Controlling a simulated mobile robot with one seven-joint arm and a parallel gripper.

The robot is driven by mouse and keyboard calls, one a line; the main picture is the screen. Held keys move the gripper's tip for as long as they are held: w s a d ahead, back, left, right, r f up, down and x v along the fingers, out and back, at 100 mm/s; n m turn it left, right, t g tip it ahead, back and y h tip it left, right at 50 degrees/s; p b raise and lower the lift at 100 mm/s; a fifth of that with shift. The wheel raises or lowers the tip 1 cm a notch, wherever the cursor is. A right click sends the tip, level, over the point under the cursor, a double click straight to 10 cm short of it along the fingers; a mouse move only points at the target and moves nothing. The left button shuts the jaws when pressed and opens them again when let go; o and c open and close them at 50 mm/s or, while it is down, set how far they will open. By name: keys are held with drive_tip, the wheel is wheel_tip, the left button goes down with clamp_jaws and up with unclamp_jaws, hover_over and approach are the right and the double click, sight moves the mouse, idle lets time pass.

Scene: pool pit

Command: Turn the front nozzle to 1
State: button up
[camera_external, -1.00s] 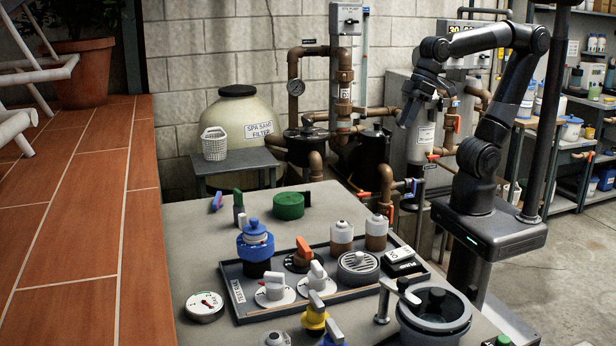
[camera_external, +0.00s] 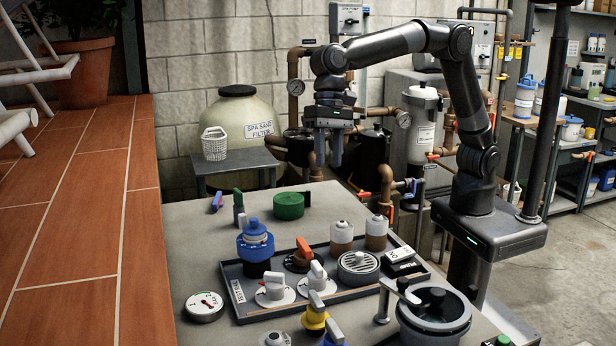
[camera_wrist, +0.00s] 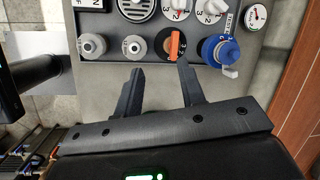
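Two white knobs (camera_external: 272,287) (camera_external: 317,275) sit on round white dials in the dark tray (camera_external: 342,292). In the wrist view the knobs (camera_wrist: 180,8) (camera_wrist: 213,9) have printed numbers beside them, partly cut off at the top edge. An orange handle (camera_external: 303,246) stands on a dark dial behind them; it also shows in the wrist view (camera_wrist: 174,46). I cannot tell which of these is the front nozzle. My gripper (camera_external: 328,162) points down above the far side of the bench, behind the tray. Its fingers (camera_wrist: 160,68) are apart with nothing between them.
A yellow knob (camera_external: 314,315), a gauge (camera_external: 205,306) and a grey pot (camera_external: 434,315) stand nearer. A green cap (camera_external: 288,205) lies behind.

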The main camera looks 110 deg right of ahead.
sight(316, 263)
drive_tip(key=w+a+f+m, duration=0.1)
drive_tip(key=w+a+f, duration=0.1)
drive_tip(key=f, duration=0.4)
drive_tip(key=w+a+f+m+g, duration=0.1)
drive_tip(key=w+a+f, duration=0.2)
drive_tip(key=a+f, duration=0.2)
drive_tip(key=w+a+f+m, duration=0.2)
drive_tip(key=a+f, duration=0.2)
drive_tip(key=f, duration=0.3)
drive_tip(key=shift+w+a+f+y, duration=0.1)
drive_tip(key=shift+w+a+y, duration=0.15)
drive_tip(key=shift+y, duration=0.15)
drive_tip(key=shift+c, duration=0.5)
clamp_jaws()
